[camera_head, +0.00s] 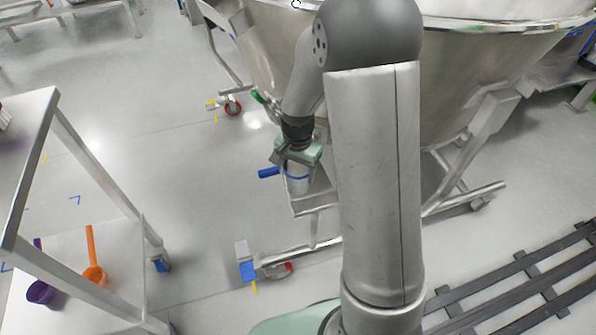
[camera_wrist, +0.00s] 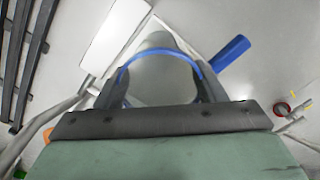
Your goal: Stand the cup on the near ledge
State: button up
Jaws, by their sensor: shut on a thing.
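The cup (camera_head: 297,184) is grey with a blue band and a blue handle pointing left in the camera_head view. My gripper (camera_head: 296,170) is shut on it from above, with a finger on either side. In the camera_wrist view the cup (camera_wrist: 158,82) sits between the dark fingers, its blue rim towards me and its handle to the upper right. A small metal ledge (camera_head: 318,201) on the vessel's frame lies just below and right of the cup, partly hidden by my arm. I cannot tell whether the cup touches it.
A large steel vessel (camera_head: 460,75) on a wheeled frame rises behind my arm. A steel trolley (camera_head: 28,150) stands at the left, with an orange scoop (camera_head: 94,272) and a purple cup (camera_head: 40,292) on its lower shelf. Dark rails (camera_head: 520,290) lie at lower right. Open floor lies between.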

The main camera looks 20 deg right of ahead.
jog(key=shift+w, duration=0.1)
jog(key=shift+f, duration=0.1)
jog(key=shift+f, duration=0.1)
jog(key=o, duration=1)
jog(key=shift+c, duration=0.2)
notch_tip(320, 180, up, 12)
jog(key=p, duration=0.4)
jog(key=s+r+n, duration=0.1)
jog(key=s+n, duration=0.3)
jog(key=s, duration=0.7)
jog(key=s+r+n, duration=0.2)
jog(key=s+n, duration=0.2)
jog(key=s, duration=0.6)
jog(key=shift+s+d+r+n+g, duration=0.15)
jog(key=shift+s+r+n+g, duration=0.15)
jog(key=shift+s, duration=0.1)
